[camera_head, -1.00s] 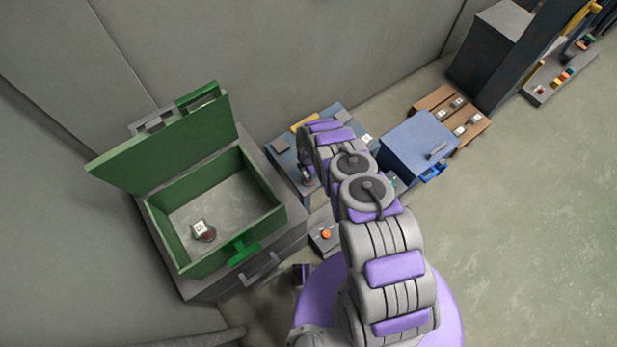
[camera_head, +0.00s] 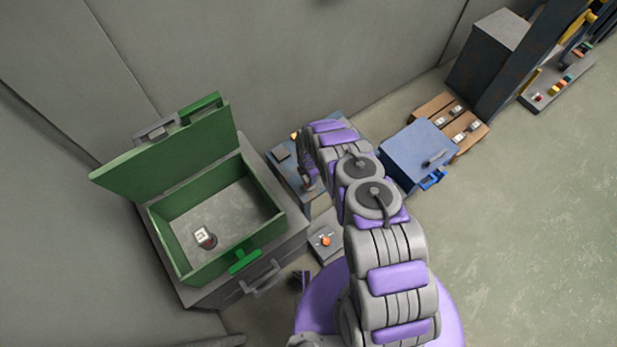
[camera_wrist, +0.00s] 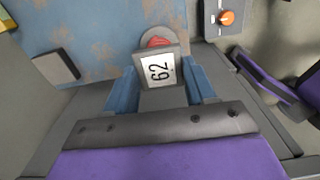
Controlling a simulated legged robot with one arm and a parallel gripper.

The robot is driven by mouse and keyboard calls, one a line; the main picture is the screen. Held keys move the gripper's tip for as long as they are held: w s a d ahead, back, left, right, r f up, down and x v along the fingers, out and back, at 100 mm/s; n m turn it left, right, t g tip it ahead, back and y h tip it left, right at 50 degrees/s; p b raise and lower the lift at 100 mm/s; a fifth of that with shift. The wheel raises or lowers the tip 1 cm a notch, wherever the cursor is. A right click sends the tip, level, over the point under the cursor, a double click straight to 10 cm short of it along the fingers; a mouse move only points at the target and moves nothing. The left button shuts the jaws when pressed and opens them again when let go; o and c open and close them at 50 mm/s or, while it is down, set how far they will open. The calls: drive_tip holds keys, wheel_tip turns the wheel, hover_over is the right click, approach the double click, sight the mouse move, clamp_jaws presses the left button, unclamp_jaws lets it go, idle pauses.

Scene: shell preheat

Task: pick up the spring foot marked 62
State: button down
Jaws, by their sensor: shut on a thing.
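The spring foot marked 62 (camera_wrist: 158,72) shows in the wrist view as a white label in a grey frame, with a rounded grey and red part behind it. My gripper (camera_wrist: 160,88) is shut on it, with one blue finger on each side. Its height over the worn blue surface (camera_wrist: 100,32) cannot be told. In the head view my arm covers the foot, and the blue work table (camera_head: 290,178) shows only in part beside the arm.
An open green box (camera_head: 165,235) at left holds another labelled part (camera_head: 203,236). A control box with an orange button (camera_head: 326,240) sits near my base. A blue case (camera_head: 415,150) and a brown pallet with several labelled parts (camera_head: 440,103) stand at right. Open floor lies at right.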

drive_tip(key=s+d+r+p, duration=0.2)
drive_tip(key=s+p, duration=0.1)
drive_tip(key=s, duration=1.2)
drive_tip(key=shift+s+d+p, duration=0.2)
drive_tip(key=shift+s+p, duration=0.1)
drive_tip(key=shift+s, duration=0.1)
